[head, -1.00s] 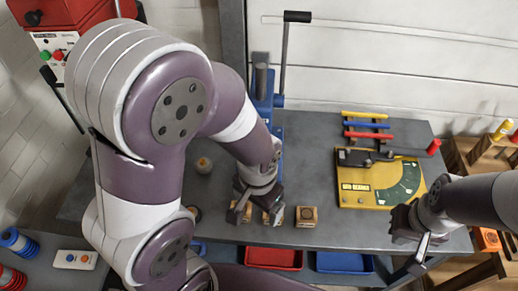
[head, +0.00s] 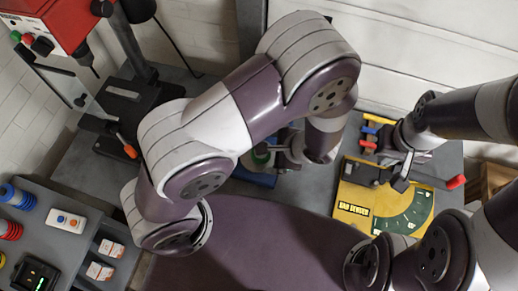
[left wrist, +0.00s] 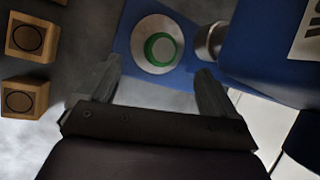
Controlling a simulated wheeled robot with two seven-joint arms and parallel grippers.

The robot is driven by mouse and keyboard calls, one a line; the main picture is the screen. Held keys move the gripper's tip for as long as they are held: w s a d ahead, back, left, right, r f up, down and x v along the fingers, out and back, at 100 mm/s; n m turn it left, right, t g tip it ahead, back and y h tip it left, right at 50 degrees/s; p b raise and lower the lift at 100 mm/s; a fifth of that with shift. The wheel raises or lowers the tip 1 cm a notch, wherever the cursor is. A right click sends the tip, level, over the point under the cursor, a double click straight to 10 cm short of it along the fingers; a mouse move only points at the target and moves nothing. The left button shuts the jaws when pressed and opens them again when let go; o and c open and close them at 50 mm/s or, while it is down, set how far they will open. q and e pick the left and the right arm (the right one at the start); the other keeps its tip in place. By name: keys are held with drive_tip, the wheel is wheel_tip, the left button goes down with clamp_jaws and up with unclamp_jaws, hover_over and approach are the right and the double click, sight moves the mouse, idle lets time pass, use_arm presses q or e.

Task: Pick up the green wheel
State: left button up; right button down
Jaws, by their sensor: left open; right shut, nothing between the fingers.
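The green wheel shows in the left wrist view as a green ring on a round white disc (left wrist: 158,45), on a blue base (left wrist: 130,25). In the head view the green wheel (head: 262,155) is partly hidden by my left arm. My left gripper (left wrist: 156,85) is open, with the wheel beyond its fingertips and nothing between them. In the head view my left gripper (head: 290,152) is just right of the wheel, partly covered by my arm. My right gripper (head: 395,172) is shut and empty over the yellow bender board.
The yellow bender board (head: 352,209) lies on the right of the grey bench. Wooden blocks (left wrist: 30,38) stand left of the blue base in the left wrist view. A red drill press (head: 60,20) stands at the left. A side table (head: 55,250) holds blue and red spools.

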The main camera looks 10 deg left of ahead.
sight(263, 156)
use_arm(q)
drive_tip(key=f, duration=0.1)
drive_tip(key=w+a+f, duration=0.1)
drive_tip(key=w+f, duration=0.1)
drive_tip(key=shift+a+f+p, duration=0.2)
drive_tip(key=shift+f+p, duration=0.1)
drive_tip(key=x, duration=0.4)
drive_tip(key=shift+s+a+p, duration=0.1)
drive_tip(key=shift+s+p, duration=0.2)
drive_tip(key=shift+p, duration=0.1)
drive_tip(key=shift+s+f, duration=0.1)
drive_tip(key=shift+c, duration=0.6)
drive_tip(key=shift+w, duration=0.2)
drive_tip(key=c, duration=1.2)
drive_tip(key=shift+s, duration=0.1)
use_arm(e)
drive_tip(key=shift+w+d+r, duration=0.15)
drive_tip(key=shift+w+r, duration=0.3)
drive_tip(key=shift+r, duration=0.1)
